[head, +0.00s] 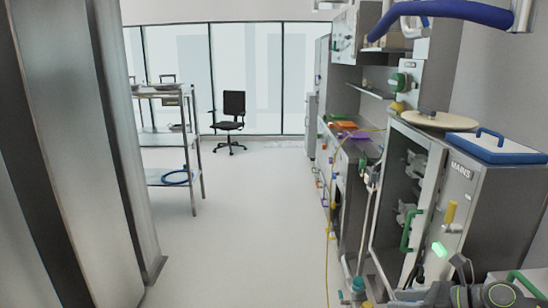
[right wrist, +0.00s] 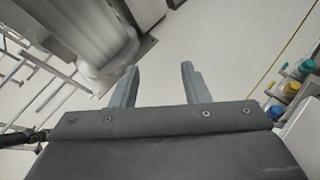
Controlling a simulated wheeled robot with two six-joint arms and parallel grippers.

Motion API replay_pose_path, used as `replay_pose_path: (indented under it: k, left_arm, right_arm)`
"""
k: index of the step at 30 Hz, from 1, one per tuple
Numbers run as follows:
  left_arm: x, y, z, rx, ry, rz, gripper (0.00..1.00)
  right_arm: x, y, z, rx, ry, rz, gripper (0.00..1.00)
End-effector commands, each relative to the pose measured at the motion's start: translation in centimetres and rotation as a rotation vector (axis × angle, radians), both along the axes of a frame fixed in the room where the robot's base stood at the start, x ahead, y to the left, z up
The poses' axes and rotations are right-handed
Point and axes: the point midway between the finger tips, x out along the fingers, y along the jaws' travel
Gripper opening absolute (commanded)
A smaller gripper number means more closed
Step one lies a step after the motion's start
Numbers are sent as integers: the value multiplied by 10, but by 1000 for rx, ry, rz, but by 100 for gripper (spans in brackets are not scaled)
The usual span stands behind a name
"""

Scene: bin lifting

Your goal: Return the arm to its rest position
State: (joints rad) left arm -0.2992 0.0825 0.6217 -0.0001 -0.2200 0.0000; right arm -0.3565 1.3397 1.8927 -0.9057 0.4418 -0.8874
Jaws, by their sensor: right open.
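My right gripper (right wrist: 158,82) shows in the right wrist view with its two grey fingers spread wide apart. Nothing is between the fingers; pale floor shows behind them. In the head view, grey parts at the bottom right corner look like my right arm, but its gripper cannot be made out there. My left gripper is in neither view. No bin can be made out.
A grey cabinet (head: 484,195) with an open front stands close on the right, with a blue-edged lid (head: 495,147) on top. Large metal columns fill the left. A shelf rack (head: 172,180) and an office chair (head: 230,122) stand farther back. The middle floor (head: 258,220) is clear.

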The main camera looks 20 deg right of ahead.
Motion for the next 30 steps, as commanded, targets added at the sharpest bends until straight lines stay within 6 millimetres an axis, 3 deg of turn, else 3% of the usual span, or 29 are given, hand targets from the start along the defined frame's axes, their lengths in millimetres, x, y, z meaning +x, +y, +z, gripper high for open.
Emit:
replay_pose_path:
  k: [3, 7, 14, 20, 24, 30]
  left_arm:
    - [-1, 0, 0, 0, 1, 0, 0]
    - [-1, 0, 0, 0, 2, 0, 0]
    - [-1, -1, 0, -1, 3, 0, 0]
    - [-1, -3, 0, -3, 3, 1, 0]
    - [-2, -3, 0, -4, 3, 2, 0]
    - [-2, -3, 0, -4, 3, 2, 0]
  right_arm:
    - [6, 14, 2, 295, -42, -238, 42]
    - [6, 12, 1, 611, -56, -516, 42]
    - [-20, -3, -27, 1153, -3, -1029, 42]
    - [-68, 0, -75, 1575, 112, -1499, 42]
    - [-111, 23, -111, 1815, 229, -1833, 42]
    - [-162, 69, -142, 2010, 400, -2221, 42]
